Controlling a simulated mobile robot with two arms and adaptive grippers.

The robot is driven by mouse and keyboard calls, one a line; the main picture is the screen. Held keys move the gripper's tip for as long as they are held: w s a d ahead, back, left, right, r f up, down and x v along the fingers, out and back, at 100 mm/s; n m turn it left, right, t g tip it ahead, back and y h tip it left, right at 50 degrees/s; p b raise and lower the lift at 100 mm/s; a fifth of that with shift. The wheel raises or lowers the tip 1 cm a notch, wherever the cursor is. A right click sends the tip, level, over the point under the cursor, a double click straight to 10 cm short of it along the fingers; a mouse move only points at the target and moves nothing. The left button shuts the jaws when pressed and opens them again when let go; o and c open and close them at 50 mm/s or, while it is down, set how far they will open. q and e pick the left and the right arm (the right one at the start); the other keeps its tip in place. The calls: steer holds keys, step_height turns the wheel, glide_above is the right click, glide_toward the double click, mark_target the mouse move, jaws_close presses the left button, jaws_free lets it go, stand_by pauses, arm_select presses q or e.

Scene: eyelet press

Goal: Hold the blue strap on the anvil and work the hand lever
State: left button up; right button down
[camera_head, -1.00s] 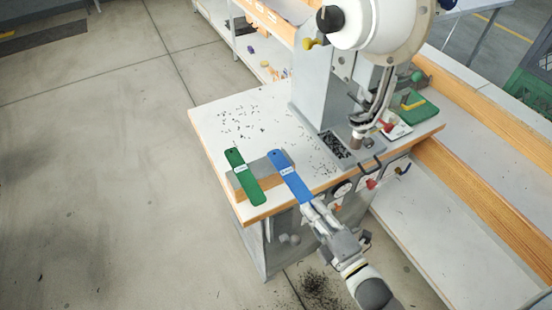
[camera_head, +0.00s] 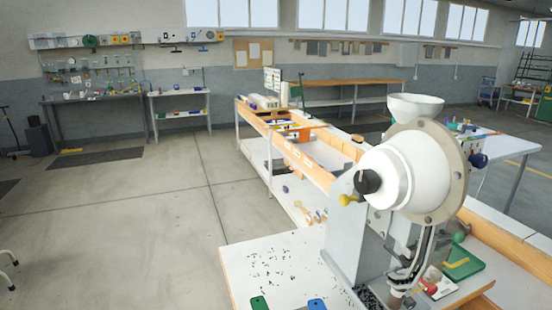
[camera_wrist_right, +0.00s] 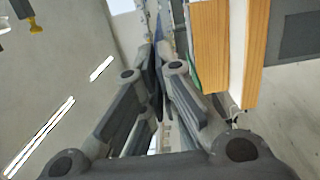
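The blue strap (camera_head: 317,304) shows only its top end at the bottom edge of the head view, beside the end of a green strap (camera_head: 259,303). My right gripper (camera_wrist_right: 159,62) shows in the right wrist view, its fingers closed together on a thin dark-blue edge that looks like the strap. The press (camera_head: 350,235) stands to the right of the straps, with a white round housing (camera_head: 412,172). Its anvil area is low in the head view and partly cut off. I cannot tell which part is the hand lever. My left gripper is in neither view.
The press bench (camera_head: 285,265) has small dark bits scattered on its white top. A green tray (camera_head: 463,264) lies right of the press. A long wood-edged bench (camera_head: 283,143) runs behind. Open concrete floor lies to the left.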

steer(key=s+d+r+m+h+b, duration=0.2)
steer(key=d+r+h, duration=0.1)
steer(key=r+h, duration=0.1)
steer(key=shift+s+d+r+m, duration=0.15)
steer(key=shift+d+r+m, duration=0.2)
steer(key=shift+r, duration=0.45)
steer(key=shift+d, duration=0.15)
